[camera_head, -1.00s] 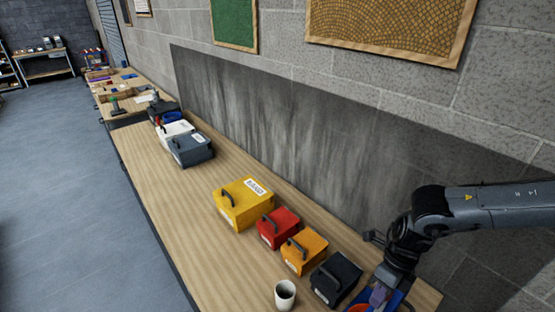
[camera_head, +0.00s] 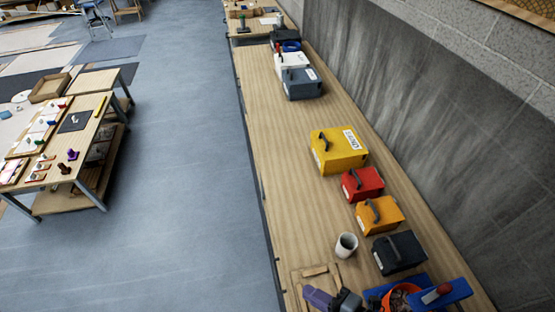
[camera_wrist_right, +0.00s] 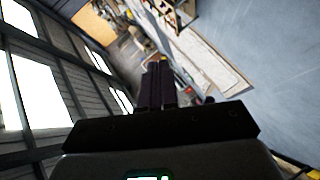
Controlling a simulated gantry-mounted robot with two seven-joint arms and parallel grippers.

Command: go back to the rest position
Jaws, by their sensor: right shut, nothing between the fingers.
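My right gripper (camera_head: 312,294) shows at the bottom edge of the head view, its purple fingers over the near end of the long wooden workbench (camera_head: 283,190). In the right wrist view, its dark fingers (camera_wrist_right: 160,75) stand side by side, shut and with nothing between them. That camera looks out over the room toward windows and floor, away from the bench top. My left gripper is in neither view.
A black box (camera_head: 398,252), an orange box (camera_head: 380,214), a red box (camera_head: 363,183) and a yellow box (camera_head: 338,150) line the bench. A white cup (camera_head: 346,245) and a blue tray (camera_head: 445,294) are near my gripper. Open floor (camera_head: 190,200) lies to the left.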

